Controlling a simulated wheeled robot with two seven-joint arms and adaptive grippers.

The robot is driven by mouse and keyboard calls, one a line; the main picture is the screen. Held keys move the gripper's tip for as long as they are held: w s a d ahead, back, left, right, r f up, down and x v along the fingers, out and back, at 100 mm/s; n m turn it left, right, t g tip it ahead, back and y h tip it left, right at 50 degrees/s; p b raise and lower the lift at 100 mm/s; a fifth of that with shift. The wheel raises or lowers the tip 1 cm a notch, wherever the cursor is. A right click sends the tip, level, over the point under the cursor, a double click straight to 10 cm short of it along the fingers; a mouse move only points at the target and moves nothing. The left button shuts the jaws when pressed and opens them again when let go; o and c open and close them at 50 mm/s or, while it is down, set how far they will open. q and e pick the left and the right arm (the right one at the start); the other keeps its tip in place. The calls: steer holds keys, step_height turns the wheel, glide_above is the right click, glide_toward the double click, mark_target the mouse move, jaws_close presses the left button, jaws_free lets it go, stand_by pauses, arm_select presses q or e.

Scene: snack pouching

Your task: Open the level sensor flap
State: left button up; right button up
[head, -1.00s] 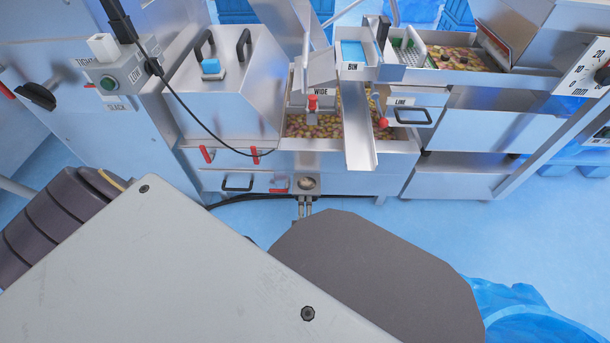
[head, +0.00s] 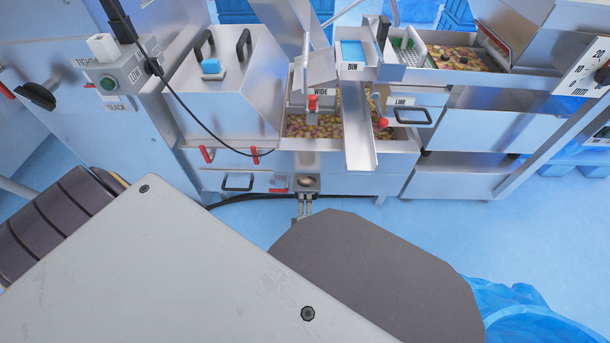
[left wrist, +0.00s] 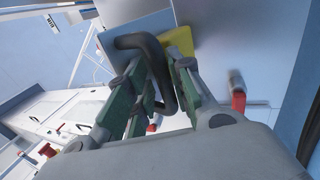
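In the left wrist view, a bent black handle (left wrist: 137,42) stands out from a small pale blue panel with a yellow patch (left wrist: 180,41). I cannot tell for sure whether this panel is the level sensor flap. My left gripper (left wrist: 160,82), with green finger pads, has its fingers on both sides of the handle and looks shut on its bar. The panel looks close to the machine wall; any gap behind it is hidden. The head view does not clearly show the left fingers. My right gripper is in neither view.
A red-handled latch (left wrist: 238,101) sits right of the handle. In the head view, a control box with a green button (head: 110,83) hangs at the upper left. A steel hopper holds snacks (head: 310,127) below a chute (head: 357,125).

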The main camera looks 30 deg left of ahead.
mark_target(305, 190)
arm_select(q)
steer(key=shift+r, duration=3.9)
steer(key=shift+s, duration=0.1)
